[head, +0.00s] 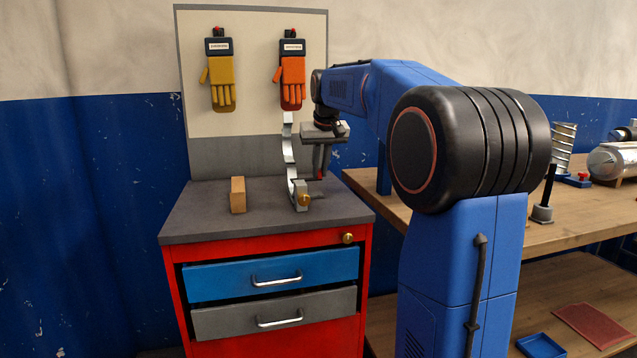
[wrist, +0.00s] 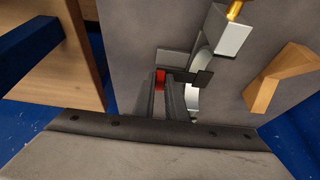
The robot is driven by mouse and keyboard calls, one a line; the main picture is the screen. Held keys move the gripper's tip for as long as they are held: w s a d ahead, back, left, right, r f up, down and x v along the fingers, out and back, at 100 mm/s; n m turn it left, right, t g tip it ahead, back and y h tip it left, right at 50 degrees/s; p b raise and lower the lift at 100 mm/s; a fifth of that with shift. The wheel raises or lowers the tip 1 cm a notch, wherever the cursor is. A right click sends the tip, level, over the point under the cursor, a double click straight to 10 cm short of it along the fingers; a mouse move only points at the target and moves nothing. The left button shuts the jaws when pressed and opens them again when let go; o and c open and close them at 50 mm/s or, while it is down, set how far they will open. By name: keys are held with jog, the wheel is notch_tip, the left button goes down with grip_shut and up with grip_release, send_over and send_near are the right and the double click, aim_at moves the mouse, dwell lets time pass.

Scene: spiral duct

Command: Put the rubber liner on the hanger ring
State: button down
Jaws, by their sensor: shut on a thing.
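The hanger ring (head: 290,155) is a pale metal band seen nearly edge-on, standing on the cabinet top in a grey block (head: 301,187) with a brass knob. In the wrist view a curved part of the ring (wrist: 202,52) lies just right of the fingers. My gripper (head: 321,172) points down close to the right side of the ring and is shut on a small red piece, which I take to be the rubber liner (wrist: 160,78). Fingers hide most of it. Dark flat pieces lie beside the fingertips; I cannot tell what they are, or whether the liner touches the ring.
A wooden block (head: 238,195) stands left of the ring on the cabinet top (head: 205,222). A back panel (head: 200,150) with yellow and orange gloves rises behind. A wooden workbench (head: 575,225) is at the right. The cabinet top's front left is clear.

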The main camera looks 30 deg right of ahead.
aim_at(320, 179)
jog(key=shift+f, duration=2.05)
jog(key=shift+f, duration=0.15)
jog(key=c, duration=1.8)
grip_release()
jog(key=v, duration=1.1)
jog(key=s+a+f, duration=0.3)
jog(key=s+a, duration=0.3)
jog(key=s, duration=0.2)
jog(key=s+a+f+n, duration=0.1)
jog(key=s+a+f, duration=0.2)
jog(key=s+f, duration=0.5)
jog(key=s+a+f+n, duration=0.1)
jog(key=s+a+f, duration=0.3)
jog(key=s+f, duration=0.5)
jog(key=s+a+f+n+y, duration=0.1)
jog(key=s+a+f, duration=0.3)
jog(key=s+f, duration=0.5)
jog(key=shift+s+a+f+t, duration=0.2)
jog(key=shift+s+t, duration=0.1)
jog(key=shift+s, duration=0.65)
